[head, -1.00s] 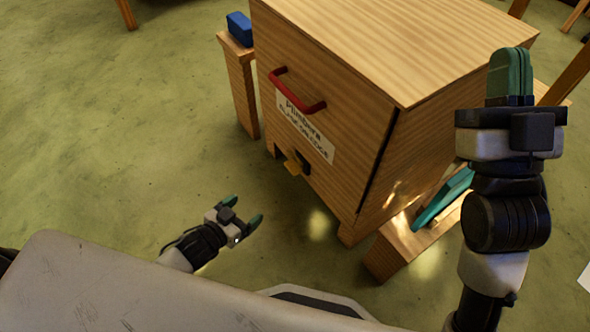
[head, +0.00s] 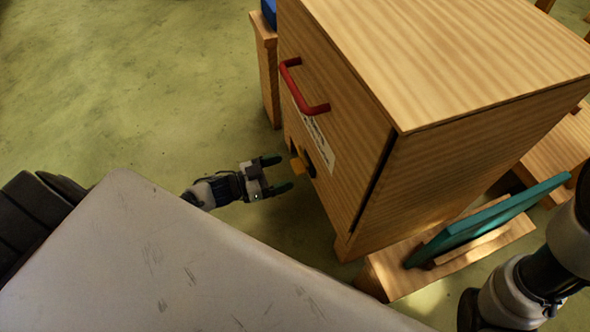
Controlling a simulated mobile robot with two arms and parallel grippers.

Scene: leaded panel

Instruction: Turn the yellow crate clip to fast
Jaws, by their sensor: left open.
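The yellow clip (head: 298,166) sits low on the front face of the wooden crate (head: 345,125), beside a dark fitting. My left gripper (head: 280,174) is open, with its two green-tipped fingers pointing right toward the clip. The clip lies just beyond the fingertips; I cannot tell whether they touch it. Nothing shows between the fingers. The clip's exact turn is too small to read. My right arm shows at the lower right, but its gripper is out of view.
A red handle (head: 303,88) juts from the crate's front above a white label (head: 318,145). A teal panel (head: 485,222) leans on a low wooden stand (head: 390,272) right of the crate. A blue block (head: 269,12) rests on a post at the back. The floor at left is clear.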

